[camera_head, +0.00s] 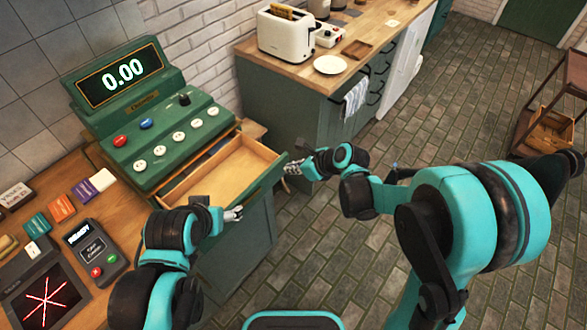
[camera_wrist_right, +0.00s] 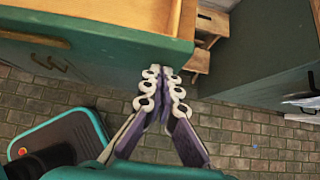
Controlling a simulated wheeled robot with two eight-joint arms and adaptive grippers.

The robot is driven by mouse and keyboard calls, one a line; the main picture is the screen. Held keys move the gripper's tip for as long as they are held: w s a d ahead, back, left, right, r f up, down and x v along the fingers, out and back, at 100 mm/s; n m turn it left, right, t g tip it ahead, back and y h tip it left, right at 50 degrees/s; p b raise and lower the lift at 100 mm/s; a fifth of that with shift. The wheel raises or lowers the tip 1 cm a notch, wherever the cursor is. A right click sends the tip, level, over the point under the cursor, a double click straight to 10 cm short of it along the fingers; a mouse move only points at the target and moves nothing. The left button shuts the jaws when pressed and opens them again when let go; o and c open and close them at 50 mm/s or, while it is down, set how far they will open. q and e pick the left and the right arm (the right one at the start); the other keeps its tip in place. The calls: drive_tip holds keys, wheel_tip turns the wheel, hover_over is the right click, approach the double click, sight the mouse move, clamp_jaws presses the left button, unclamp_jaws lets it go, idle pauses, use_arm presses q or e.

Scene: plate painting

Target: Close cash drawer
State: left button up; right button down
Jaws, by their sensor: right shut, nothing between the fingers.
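The green cash register (camera_head: 140,110) stands on the wooden counter and its display reads 0.00. Its cash drawer (camera_head: 222,178) is pulled open, with a bare wooden inside and a green front. My right gripper (camera_head: 292,167) is shut and empty at the right end of the drawer front. In the right wrist view my right gripper (camera_wrist_right: 164,72) has its fingertips together just at the green drawer front (camera_wrist_right: 95,38); I cannot tell whether they touch it. My left gripper (camera_head: 233,214) is by the left end of the drawer front; its fingers are too small to read.
A card terminal (camera_head: 92,250), a dark screen (camera_head: 42,298) and several coloured packets (camera_head: 62,207) lie on the counter at left. A second counter with a toaster (camera_head: 285,35) and a white plate (camera_head: 330,64) stands behind. A small wooden stool (camera_wrist_right: 206,35) is beyond the drawer.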

sight(241, 139)
drive_tip(key=w+a, duration=0.4)
drive_tip(key=a, duration=0.1)
drive_tip(key=w+a, duration=0.3)
drive_tip(key=a, duration=0.2)
drive_tip(key=w+a+b, duration=0.1)
drive_tip(key=w+a, duration=0.3)
drive_tip(key=a, duration=0.1)
drive_tip(key=shift+w, duration=0.3)
drive_tip(key=shift+w+a, duration=0.2)
drive_tip(key=shift+r, duration=0.1)
